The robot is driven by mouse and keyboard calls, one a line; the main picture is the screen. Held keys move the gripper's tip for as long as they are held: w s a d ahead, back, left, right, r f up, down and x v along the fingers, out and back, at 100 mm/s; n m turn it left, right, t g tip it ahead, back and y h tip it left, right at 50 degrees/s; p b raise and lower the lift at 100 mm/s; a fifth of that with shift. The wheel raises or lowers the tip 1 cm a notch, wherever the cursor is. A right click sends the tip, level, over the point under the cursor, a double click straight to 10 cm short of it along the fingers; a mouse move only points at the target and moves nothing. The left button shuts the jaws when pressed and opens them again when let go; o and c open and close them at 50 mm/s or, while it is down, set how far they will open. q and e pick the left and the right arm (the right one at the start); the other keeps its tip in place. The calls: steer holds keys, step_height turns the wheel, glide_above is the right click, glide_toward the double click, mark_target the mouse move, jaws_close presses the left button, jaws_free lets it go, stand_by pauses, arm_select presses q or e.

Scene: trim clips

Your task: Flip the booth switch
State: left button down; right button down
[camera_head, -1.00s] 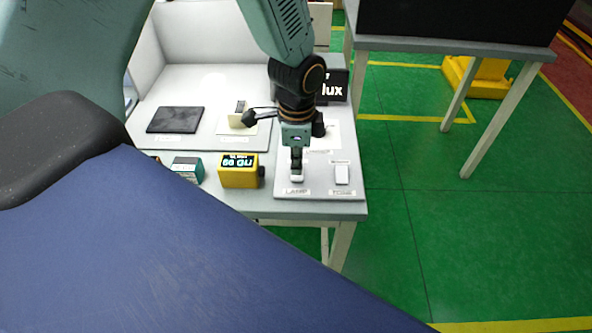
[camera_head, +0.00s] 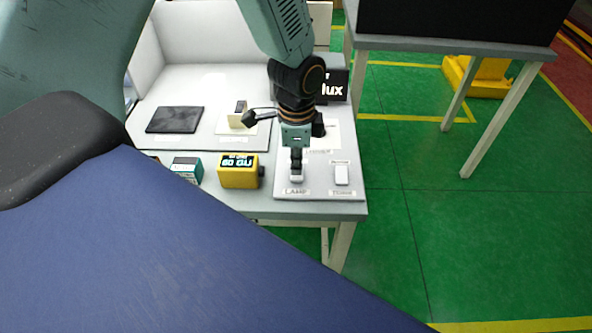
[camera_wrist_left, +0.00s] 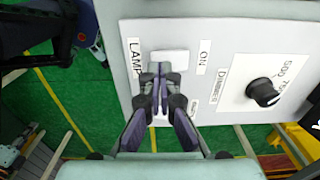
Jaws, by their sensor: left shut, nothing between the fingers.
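The white lamp switch (camera_head: 297,179) sits on the light grey panel (camera_head: 318,186) by the LAMP label, mostly under my left gripper (camera_head: 296,170). In the wrist view the white switch (camera_wrist_left: 168,58) lies between the LAMP label and the ON label. There my left gripper (camera_wrist_left: 160,72) is shut and empty, its fingertips over the lower edge of the switch. I cannot tell whether they touch it. A second white switch (camera_head: 342,175) sits to the right on the same panel. My right gripper is not in view.
A black dimmer knob (camera_wrist_left: 263,92) stands right of the switch. A yellow meter (camera_head: 238,173) and a teal box (camera_head: 187,169) stand left of the panel. A black display (camera_head: 334,86) stands behind. A dark square pad (camera_head: 175,119) lies at left. The table edge is close in front.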

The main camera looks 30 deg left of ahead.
mark_target(297, 177)
arm_select(q)
steer(key=shift+f+b, duration=0.45)
steer(key=shift+f, duration=0.5)
stand_by(0.6)
step_height(297, 177, up, 7)
steer(key=p, duration=0.7)
steer(key=shift+r, duration=0.1)
stand_by(0.5)
